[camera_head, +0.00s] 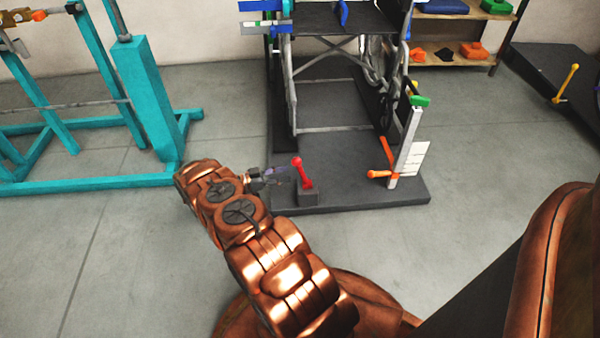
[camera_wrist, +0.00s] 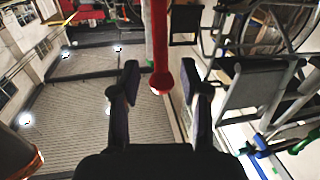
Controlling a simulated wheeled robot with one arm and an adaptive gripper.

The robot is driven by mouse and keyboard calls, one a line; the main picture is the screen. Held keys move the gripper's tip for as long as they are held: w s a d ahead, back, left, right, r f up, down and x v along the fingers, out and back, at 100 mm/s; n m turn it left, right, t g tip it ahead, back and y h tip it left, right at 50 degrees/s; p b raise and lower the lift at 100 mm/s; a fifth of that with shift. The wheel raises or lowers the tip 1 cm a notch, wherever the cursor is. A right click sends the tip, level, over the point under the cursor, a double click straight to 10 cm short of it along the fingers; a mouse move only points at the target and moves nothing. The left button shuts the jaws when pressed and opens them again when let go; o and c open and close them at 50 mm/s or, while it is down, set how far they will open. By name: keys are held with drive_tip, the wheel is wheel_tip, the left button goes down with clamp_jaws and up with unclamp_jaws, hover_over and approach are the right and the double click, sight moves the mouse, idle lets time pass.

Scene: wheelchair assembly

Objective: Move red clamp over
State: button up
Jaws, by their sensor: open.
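The red clamp (camera_head: 302,172) is a short lever with a round knob, standing on a small dark block (camera_head: 308,196) at the front edge of the dark platform. My gripper (camera_head: 285,174) is just left of the lever in the head view. In the wrist view, the red lever (camera_wrist: 160,50) hangs down from the top with its knob (camera_wrist: 162,80) between the two dark fingertips of my gripper (camera_wrist: 163,80). The fingers are apart, with a gap on each side of the knob. Whether either finger touches the lever cannot be told.
A wheelchair frame (camera_head: 325,127) stands on the dark platform (camera_head: 350,196). An orange lever (camera_head: 380,173) and a pale post with a green top (camera_head: 408,150) stand at right. A teal frame (camera_head: 140,100) is at left. Shelves with parts (camera_head: 450,52) are behind. Grey floor lies open at left.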

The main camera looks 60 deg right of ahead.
sight(300, 170)
drive_tip(key=shift+b+x, duration=1.05)
drive_tip(key=shift+x, duration=2.25)
drive_tip(key=shift+c, duration=0.4)
clamp_jaws()
